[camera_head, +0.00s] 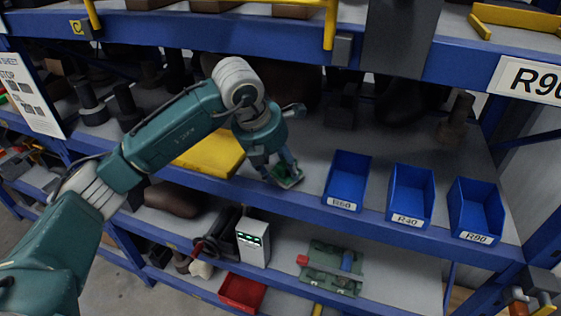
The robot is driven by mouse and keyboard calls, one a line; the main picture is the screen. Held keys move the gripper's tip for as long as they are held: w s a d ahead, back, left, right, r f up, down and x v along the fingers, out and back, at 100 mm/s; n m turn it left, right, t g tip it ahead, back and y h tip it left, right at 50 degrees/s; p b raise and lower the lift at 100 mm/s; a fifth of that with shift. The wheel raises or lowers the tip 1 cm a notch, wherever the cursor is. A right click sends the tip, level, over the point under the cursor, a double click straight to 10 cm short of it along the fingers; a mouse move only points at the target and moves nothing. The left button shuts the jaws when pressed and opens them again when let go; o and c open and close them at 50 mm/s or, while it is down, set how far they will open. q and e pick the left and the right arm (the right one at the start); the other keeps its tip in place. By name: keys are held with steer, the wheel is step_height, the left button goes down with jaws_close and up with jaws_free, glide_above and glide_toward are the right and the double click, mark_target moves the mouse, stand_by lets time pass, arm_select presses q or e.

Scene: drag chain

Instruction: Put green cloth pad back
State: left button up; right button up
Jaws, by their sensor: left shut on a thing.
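My left gripper (282,176) comes in from the left over the middle shelf, to the left of the blue bins. It is shut on the green cloth pad (288,173), which shows as a small dark green patch between and below the fingers. The pad is at or just above the shelf surface near the front edge; I cannot tell if it touches. Part of the pad is hidden by the fingers. My right gripper is not in view.
Blue bins labelled R60 (346,181), R40 (410,195) and R90 (475,209) stand right of the gripper. A yellow block (212,154) lies left. The blue upper shelf beam (270,38) runs overhead. A red tray (242,291) and white box (253,243) are below.

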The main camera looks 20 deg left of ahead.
arm_select(q)
steer(key=shift+f, duration=0.35)
steer(key=shift+f+b, duration=0.15)
steer(key=shift+b, duration=0.15)
steer(key=o, duration=1)
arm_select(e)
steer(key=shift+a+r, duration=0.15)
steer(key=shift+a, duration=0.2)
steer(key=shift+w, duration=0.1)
